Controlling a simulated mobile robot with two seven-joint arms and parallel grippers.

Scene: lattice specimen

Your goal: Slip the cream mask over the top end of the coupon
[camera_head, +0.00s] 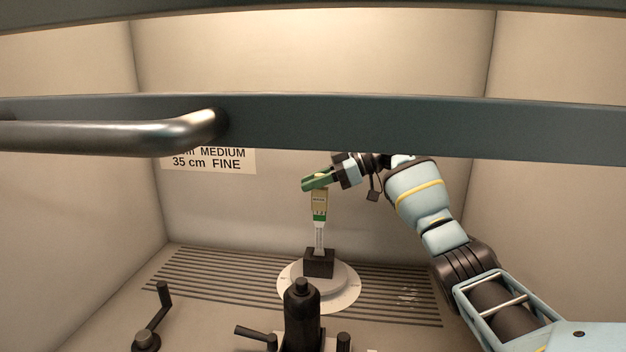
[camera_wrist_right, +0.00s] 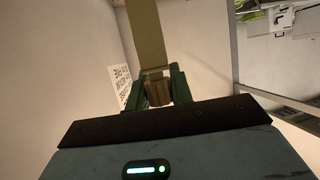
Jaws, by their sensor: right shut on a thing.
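The cream mask (camera_head: 319,200), with a printed label and a green band near its lower end, hangs upright below my right gripper (camera_head: 309,184). The gripper's green fingers are shut on its upper part. In the right wrist view the mask (camera_wrist_right: 146,35) runs up from between the fingers (camera_wrist_right: 157,80). The pale coupon (camera_head: 319,238) stands upright in a dark block (camera_head: 319,263), directly below the mask and in line with it. The mask's lower end meets the coupon's top in the head view; I cannot tell whether it is around it. My left gripper is not in view.
The block sits on a round white turntable (camera_head: 345,292) on a slotted floor inside a pale booth. A dark bar (camera_head: 400,130) with a handle crosses the front. A black post (camera_head: 302,315) and a crank (camera_head: 155,318) stand in front. A sign (camera_head: 208,161) is on the back wall.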

